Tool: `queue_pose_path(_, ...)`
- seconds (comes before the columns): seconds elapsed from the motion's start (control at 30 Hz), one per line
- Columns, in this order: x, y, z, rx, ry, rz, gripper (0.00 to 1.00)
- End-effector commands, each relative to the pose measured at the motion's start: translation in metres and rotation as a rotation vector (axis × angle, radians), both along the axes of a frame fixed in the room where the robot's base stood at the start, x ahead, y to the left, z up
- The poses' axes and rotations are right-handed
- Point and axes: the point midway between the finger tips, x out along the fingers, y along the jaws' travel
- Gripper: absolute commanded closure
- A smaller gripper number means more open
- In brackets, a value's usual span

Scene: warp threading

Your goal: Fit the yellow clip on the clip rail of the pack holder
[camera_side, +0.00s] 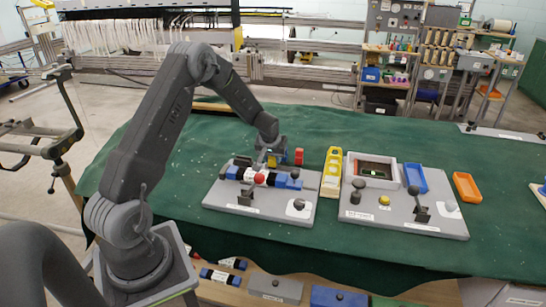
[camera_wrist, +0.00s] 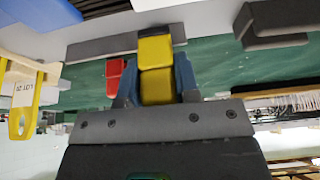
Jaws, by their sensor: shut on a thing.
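The yellow clip (camera_wrist: 155,52) is between the fingers of my gripper (camera_wrist: 157,88) in the wrist view, and its yellow body extends beyond the fingertips. In the side view my gripper (camera_side: 268,158) is low over the back of the left grey plate, with a bit of yellow at its tip. The pack holder (camera_side: 240,203) appears to be this left plate, carrying a blue, black, white and red pack (camera_side: 262,178). The clip rail is not clearly visible; my gripper and the pack hide part of the back. I cannot tell whether the clip touches it.
A red piece (camera_side: 299,156) stands just behind the pack. Green cloth (camera_side: 340,254) in front is clear.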

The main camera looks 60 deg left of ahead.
Motion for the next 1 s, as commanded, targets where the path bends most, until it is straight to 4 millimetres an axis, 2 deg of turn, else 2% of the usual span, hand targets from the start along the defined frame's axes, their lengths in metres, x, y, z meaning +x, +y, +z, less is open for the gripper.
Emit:
queue_pose_path(0.03, -0.0018, -0.0011, -0.0052, -0.005, 0.007, -0.001, 0.93)
queue_pose_path(0.27, -0.0021, -0.0013, -0.0060, -0.005, 0.007, -0.001, 0.93)
queue_pose_path(0.3, -0.0023, -0.0013, -0.0061, -0.006, 0.008, 0.000, 0.69)
queue_pose_path(0.6, -0.0043, 0.0002, -0.0068, -0.006, 0.013, 0.001, 0.41)
queue_pose_path(0.87, -0.0060, 0.0008, -0.0074, -0.006, 0.018, 0.001, 0.41)
queue_pose_path(0.9, -0.0061, 0.0006, -0.0075, -0.006, 0.018, 0.000, 0.53)
queue_pose_path(1.0, -0.0063, 0.0005, -0.0077, -0.007, 0.018, 0.001, 0.51)
